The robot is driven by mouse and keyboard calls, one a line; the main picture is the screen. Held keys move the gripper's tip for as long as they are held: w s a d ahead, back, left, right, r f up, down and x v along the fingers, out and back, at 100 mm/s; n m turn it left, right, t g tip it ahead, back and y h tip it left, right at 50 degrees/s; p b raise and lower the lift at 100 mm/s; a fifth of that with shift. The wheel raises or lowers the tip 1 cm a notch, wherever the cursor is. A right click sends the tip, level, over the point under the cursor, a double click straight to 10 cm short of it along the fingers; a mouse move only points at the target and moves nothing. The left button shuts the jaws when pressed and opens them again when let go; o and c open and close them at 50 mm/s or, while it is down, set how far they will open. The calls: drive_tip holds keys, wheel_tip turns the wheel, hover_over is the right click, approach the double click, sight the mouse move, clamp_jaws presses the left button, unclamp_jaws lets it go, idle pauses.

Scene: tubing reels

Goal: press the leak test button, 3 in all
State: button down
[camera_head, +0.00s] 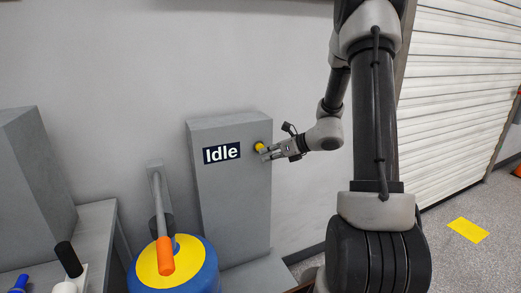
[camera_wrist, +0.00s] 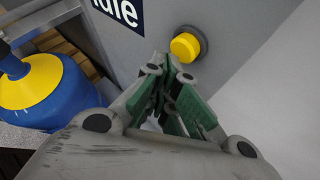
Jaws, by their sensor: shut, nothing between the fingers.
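The leak test button is a round yellow button (camera_wrist: 185,46) in a dark ring on the face of a grey cabinet (camera_head: 230,210). In the head view the yellow button (camera_head: 259,147) sits right of a dark sign reading "Idle" (camera_head: 222,153). My gripper (camera_head: 266,153) is shut and empty, its tips close to the button. In the wrist view the green-padded fingers of my gripper (camera_wrist: 168,62) meet just below and left of the button. A small gap seems to show there, but I cannot tell for sure whether they touch. The button's face is mostly visible.
A blue reel with a yellow top (camera_head: 205,272) and an orange-ended lever (camera_head: 165,255) stand left of the cabinet. A grey bench (camera_head: 95,225) is farther left. A white shutter (camera_head: 450,100) and open floor with a yellow mark (camera_head: 468,230) are at the right.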

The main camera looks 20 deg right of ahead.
drive_tip(key=shift+s, duration=0.15)
drive_tip(key=shift+s, duration=2.5)
drive_tip(key=s, duration=0.4)
drive_tip(key=shift+f, duration=0.1)
drive_tip(key=w, duration=0.8)
drive_tip(key=shift+w, duration=0.4)
drive_tip(key=shift+w, duration=0.15)
idle(1.2)
